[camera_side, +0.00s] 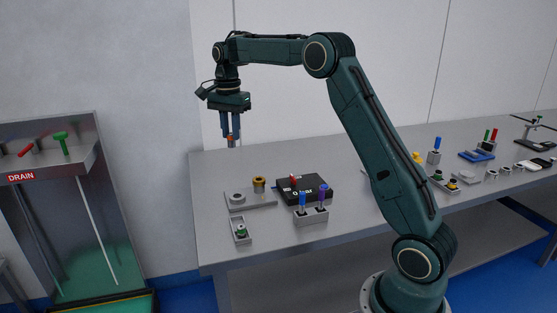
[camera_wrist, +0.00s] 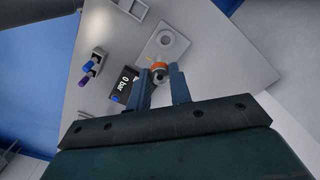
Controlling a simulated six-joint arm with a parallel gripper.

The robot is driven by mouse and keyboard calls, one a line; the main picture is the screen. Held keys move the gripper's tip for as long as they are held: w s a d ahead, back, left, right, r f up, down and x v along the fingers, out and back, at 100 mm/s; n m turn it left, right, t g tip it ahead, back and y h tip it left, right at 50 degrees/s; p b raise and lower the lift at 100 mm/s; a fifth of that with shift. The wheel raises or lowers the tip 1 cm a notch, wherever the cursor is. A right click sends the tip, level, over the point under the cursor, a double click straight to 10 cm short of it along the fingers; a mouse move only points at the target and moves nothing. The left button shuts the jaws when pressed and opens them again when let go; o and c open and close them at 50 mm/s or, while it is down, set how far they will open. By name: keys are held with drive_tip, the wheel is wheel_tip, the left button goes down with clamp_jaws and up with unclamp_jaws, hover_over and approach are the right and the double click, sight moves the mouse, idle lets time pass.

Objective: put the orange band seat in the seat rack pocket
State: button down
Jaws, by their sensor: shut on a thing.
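My gripper (camera_side: 231,141) points down, high above the left end of the bench. It is shut on the orange band seat (camera_wrist: 159,67), a small grey piece with an orange band and a dark hole, seen between the fingers in the wrist view. In the side view only a speck of orange shows at the fingertips. A small grey tray (camera_side: 237,222) near the bench's front left edge holds a green-banded piece; it looks like the seat rack. Part of this tray shows at the top of the wrist view (camera_wrist: 139,9). The seat is well clear of it.
A grey plate (camera_side: 262,200) bears a round grey boss (camera_side: 237,197) and a brass-coloured cylinder (camera_side: 259,184). Beside it are a black gauge box (camera_side: 318,185) and a block (camera_side: 311,218) holding blue and purple handled pieces. More parts stand at the right; a drain cabinet (camera_side: 85,155) stands left.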

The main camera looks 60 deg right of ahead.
sight(231, 142)
drive_tip(key=s+a, duration=0.1)
drive_tip(key=a, duration=0.1)
drive_tip(key=s+a, duration=0.3)
drive_tip(key=a, duration=0.1)
drive_tip(key=shift+s+a+f, duration=0.15)
drive_tip(key=shift+s+f, duration=0.15)
drive_tip(key=shift+f, duration=0.05)
wheel_tip(231, 142, down, 16)
drive_tip(key=shift+r, duration=0.1)
idle(0.3)
drive_tip(key=shift+f, duration=2.15)
drive_tip(key=shift+f, duration=0.15)
drive_tip(key=c, duration=1.3)
unclamp_jaws()
